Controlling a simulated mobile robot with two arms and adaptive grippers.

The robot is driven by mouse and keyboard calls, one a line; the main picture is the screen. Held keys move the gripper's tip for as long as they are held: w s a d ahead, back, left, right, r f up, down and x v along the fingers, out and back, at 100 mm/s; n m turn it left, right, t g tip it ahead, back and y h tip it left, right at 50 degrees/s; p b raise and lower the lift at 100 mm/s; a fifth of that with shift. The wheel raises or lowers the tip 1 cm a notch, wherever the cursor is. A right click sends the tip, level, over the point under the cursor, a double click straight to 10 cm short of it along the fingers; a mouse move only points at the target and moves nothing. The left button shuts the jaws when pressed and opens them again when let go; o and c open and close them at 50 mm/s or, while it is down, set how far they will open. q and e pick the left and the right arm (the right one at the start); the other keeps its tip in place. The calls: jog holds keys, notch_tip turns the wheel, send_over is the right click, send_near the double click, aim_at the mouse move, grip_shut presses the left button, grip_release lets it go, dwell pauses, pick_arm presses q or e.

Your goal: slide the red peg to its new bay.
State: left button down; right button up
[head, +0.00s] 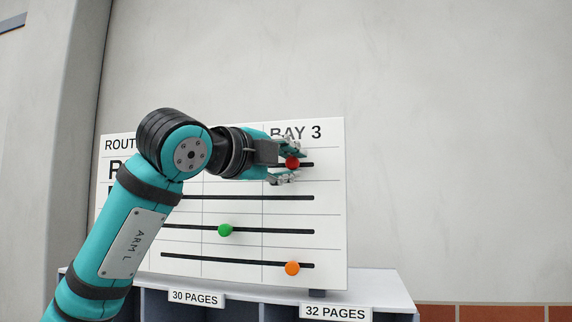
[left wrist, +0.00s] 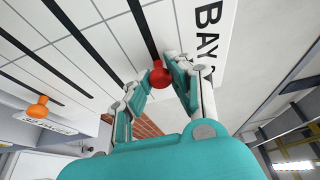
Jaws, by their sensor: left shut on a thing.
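The red peg (head: 292,162) is on the top slot of the white board (head: 331,225), in the column headed BAY 3, towards the slot's right end. In the left wrist view the red peg (left wrist: 160,75) lies between the two fingertips. My left gripper (head: 287,162) is shut on it; its fingers (left wrist: 160,82) come from either side. My left arm hides the left part of the top slots and much of the headings. My right gripper shows in neither view.
A green peg (head: 225,230) sits on the third slot and an orange peg (head: 292,268) on the bottom slot. The second slot shows no peg where visible. Below the board is a shelf unit with labels 30 PAGES (head: 196,298) and 32 PAGES (head: 336,312). Plain wall lies right.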

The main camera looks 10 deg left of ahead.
pick_arm(q)
jog(key=c, duration=1.5)
grip_release()
jog(key=shift+d+f, duration=0.1)
jog(key=shift+d, duration=0.05)
jog(key=o, duration=0.4)
jog(key=shift+d, duration=0.2)
jog(key=shift+c, duration=0.2)
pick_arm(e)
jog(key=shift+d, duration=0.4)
pick_arm(q)
jog(key=shift+s+a, duration=0.1)
jog(key=shift+a, duration=0.05)
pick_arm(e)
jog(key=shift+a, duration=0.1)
pick_arm(q)
jog(key=shift+s+a, duration=0.15)
jog(key=shift+s, duration=0.05)
jog(key=v, duration=1.1)
jog(key=shift+s, duration=0.25)
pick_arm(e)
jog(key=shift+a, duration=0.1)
